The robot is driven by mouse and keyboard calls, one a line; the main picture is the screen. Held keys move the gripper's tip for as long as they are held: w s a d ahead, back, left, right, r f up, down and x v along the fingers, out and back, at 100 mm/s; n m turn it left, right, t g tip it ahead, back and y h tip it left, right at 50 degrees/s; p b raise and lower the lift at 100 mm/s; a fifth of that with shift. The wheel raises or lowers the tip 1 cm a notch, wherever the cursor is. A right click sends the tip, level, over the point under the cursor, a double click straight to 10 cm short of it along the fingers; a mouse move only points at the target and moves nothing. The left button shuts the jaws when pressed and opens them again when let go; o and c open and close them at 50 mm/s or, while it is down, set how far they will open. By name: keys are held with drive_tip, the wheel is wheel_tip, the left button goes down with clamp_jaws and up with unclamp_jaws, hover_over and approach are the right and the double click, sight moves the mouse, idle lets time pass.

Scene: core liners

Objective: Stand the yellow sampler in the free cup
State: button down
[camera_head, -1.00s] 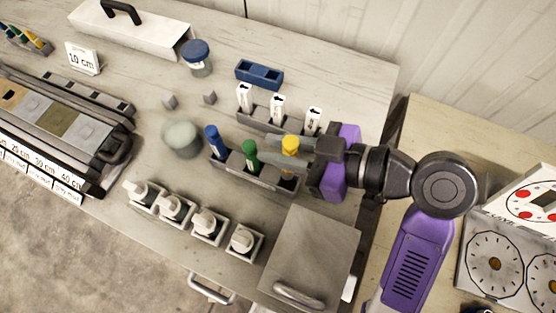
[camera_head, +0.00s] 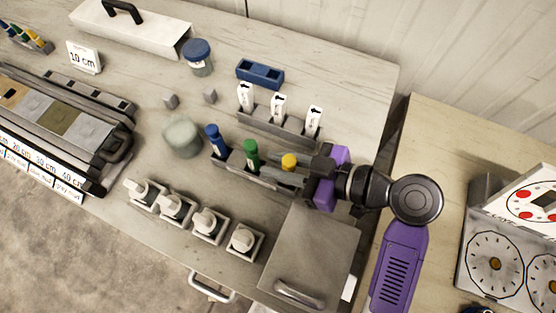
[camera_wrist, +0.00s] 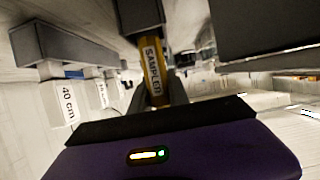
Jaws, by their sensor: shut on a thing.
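The yellow sampler (camera_head: 289,160) is between the fingers of my gripper (camera_head: 291,172), which is shut on it, at the right end of the grey cup rack (camera_head: 233,165). In the wrist view the yellow sampler (camera_wrist: 152,68) stands between the fingers, with lettering on its side. The blue sampler (camera_head: 214,140) and the green sampler (camera_head: 251,154) stand in the left and middle cups of that rack. My fingers hide the right cup, so I cannot tell how deep the yellow sampler sits in it.
A blue two-hole block (camera_head: 260,73) and a blue-lidded jar (camera_head: 197,55) stand farther back. Several white containers (camera_head: 207,222) line the front. A grey handled box lid (camera_head: 311,255) lies close to my gripper.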

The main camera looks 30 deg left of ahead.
drive_tip(key=c, duration=1.3)
unclamp_jaws()
drive_tip(key=shift+o, duration=0.2)
drive_tip(key=shift+r, duration=0.2)
drive_tip(key=b+v, duration=0.1)
drive_tip(key=v, duration=1.1)
drive_tip(key=shift+f, duration=0.1)
